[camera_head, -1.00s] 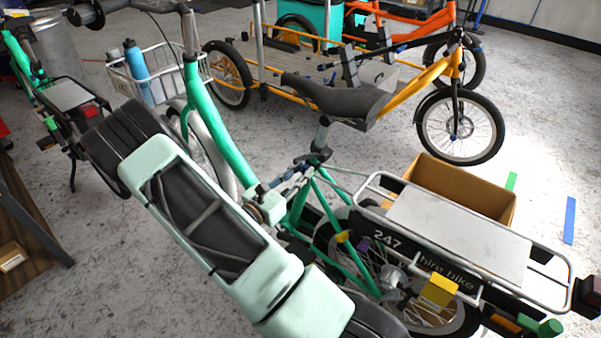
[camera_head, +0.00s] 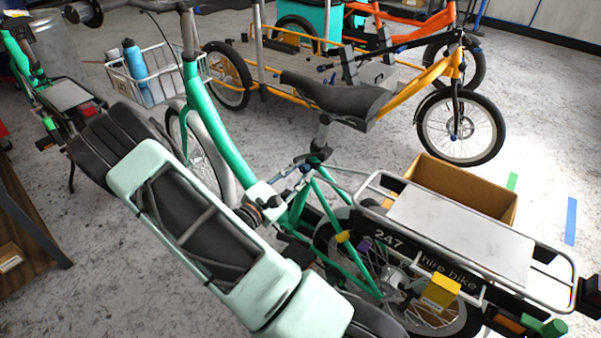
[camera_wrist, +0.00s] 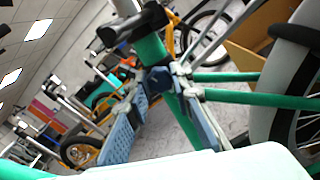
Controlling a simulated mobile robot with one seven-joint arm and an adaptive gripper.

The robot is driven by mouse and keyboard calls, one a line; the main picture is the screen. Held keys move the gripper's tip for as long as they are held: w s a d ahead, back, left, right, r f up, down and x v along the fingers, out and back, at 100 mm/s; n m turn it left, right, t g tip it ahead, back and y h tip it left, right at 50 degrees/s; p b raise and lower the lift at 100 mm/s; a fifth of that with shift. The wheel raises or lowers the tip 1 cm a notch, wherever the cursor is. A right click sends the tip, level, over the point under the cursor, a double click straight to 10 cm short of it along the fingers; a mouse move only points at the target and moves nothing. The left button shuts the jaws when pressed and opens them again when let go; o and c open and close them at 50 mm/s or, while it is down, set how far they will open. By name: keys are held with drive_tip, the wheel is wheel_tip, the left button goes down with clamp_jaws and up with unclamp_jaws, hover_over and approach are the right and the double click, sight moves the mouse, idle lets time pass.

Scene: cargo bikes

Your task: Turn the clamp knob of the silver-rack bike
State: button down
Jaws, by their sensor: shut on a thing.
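The silver-rack bike (camera_head: 235,150) has a green frame, a black saddle (camera_head: 335,97) and a silver tube rack (camera_head: 560,252) over its rear wheel. My gripper (camera_head: 307,168) is at the seat-tube clamp below the saddle, its fingers closed in on the clamp knob. In the wrist view, my gripper (camera_wrist: 172,76) has its two blue-padded fingers converging on a small dark blue clamp knob (camera_wrist: 157,79) beside the green tube. The fingertips and the dark clamp parts overlap, and most of the knob is hidden.
A yellow cargo bike (camera_head: 400,98) and an orange bike (camera_head: 410,22) stand behind. A cardboard box (camera_head: 465,190) is behind the rack. Another green bike (camera_head: 60,95) is at left. My arm passes close over the bike's frame.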

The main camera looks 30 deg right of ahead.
idle(0.3)
drive_tip(key=c, duration=1.7)
unclamp_jaws()
drive_tip(key=shift+a, duration=0.1)
drive_tip(key=v, duration=1.2)
